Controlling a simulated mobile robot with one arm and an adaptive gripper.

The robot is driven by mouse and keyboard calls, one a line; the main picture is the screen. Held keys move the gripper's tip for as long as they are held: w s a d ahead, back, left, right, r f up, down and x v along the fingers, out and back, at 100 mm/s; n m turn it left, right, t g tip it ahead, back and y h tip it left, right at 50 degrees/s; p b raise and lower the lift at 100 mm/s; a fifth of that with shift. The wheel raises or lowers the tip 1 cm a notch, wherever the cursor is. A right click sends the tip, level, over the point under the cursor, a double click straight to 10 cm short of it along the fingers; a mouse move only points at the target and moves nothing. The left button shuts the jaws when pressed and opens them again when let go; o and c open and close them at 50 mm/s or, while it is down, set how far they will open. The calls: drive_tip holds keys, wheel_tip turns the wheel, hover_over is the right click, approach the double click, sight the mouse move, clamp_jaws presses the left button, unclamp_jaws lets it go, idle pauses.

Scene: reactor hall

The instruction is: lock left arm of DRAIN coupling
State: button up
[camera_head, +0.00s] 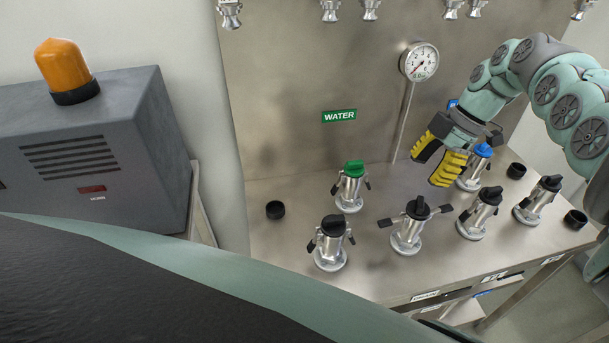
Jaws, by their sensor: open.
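The label reading DRAIN cannot be made out, so I cannot tell for certain which coupling bears that name. A black-capped coupling (409,234) stands upright in the middle of the front row, above a small, unreadable front-edge label (426,295). Its left arm (386,222) and right arm (444,209) stick out sideways, while the arms on the neighbouring couplings hang down. My gripper (428,168), with yellow-padded fingers, is open and empty. In the picture it is above and right of this coupling, apart from it.
Other black-capped couplings stand at left (331,251) and right (475,219), (530,206). A green-capped coupling (349,190) is behind, under the WATER sign (339,116); a blue-capped coupling (472,174) is close beside my gripper. Loose black caps (275,210) lie on the steel bench (300,190). A gauge (420,62) stands behind.

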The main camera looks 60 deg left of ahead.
sight(384, 222)
drive_tip(key=p+x, duration=0.2)
drive_tip(key=x, duration=1.4)
drive_tip(key=shift+s+a+r, duration=0.1)
drive_tip(key=shift+r, duration=0.05)
drive_tip(key=shift+c, duration=0.2)
clamp_jaws()
